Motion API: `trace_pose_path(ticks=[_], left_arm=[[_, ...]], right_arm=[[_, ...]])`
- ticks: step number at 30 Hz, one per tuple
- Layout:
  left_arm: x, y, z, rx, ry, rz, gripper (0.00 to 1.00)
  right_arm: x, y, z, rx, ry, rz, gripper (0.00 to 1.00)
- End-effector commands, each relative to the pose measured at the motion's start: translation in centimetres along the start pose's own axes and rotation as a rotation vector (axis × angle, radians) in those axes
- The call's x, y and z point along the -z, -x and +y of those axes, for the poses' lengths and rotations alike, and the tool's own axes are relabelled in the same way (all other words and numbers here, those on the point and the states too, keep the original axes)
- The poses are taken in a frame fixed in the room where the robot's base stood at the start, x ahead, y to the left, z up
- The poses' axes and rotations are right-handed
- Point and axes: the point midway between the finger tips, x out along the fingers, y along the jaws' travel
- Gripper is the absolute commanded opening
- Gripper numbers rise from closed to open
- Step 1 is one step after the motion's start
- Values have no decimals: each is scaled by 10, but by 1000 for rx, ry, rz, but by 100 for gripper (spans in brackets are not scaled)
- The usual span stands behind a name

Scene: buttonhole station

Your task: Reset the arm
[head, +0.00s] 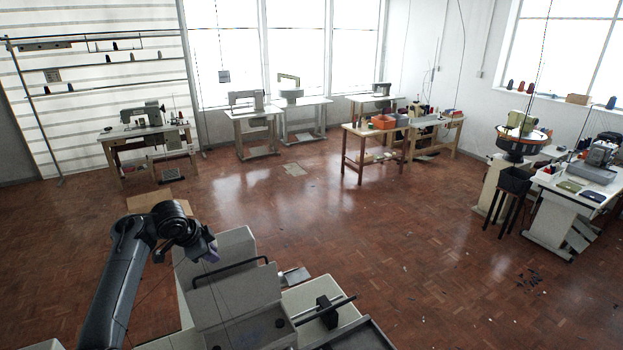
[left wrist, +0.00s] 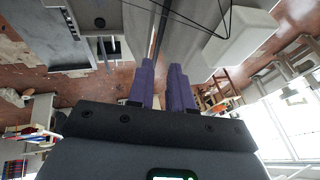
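My left arm (head: 118,275) comes up from the lower left in the head view, bent at its top. My left gripper (head: 211,251) hangs at its end beside the upper edge of the pale grey machine. In the left wrist view the left gripper (left wrist: 161,65) shows two purple fingers with a narrow gap between them. Nothing is held in the gap. My right arm and gripper are in neither view.
A grey machine body (head: 235,290) with a black handle stands close below and right of the left gripper. A cardboard piece (head: 150,201) lies behind the arm. Sewing tables (head: 150,136) stand far off along the walls. The brown floor (head: 400,230) between is mostly clear.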

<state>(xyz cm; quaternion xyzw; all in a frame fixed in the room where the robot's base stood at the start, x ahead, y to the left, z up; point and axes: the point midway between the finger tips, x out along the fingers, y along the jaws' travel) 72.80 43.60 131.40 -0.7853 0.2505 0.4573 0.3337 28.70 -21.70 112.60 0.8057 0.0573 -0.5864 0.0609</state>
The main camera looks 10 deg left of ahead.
Motion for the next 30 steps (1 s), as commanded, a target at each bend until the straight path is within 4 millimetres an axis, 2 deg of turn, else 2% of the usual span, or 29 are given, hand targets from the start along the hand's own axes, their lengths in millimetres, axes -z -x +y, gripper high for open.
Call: trace_pose_path(ticks=[5,8,12,17,20,23,26,30], left_arm=[[-18,-26,19,28,38,-72,20],[-34,-46,40,59,72,-130,20],[-55,-71,88,106,125,-202,20],[-75,-85,160,142,187,-245,20],[-85,-83,212,150,231,-253,20],[-93,-73,266,145,285,-250,20],[-100,-54,320,127,348,-238,20],[-109,-16,388,87,454,-217,20]], right_arm=[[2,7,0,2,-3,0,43],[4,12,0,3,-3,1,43],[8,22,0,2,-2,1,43],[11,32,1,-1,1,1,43],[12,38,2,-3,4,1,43],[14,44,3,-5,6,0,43],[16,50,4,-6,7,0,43],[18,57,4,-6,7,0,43]])
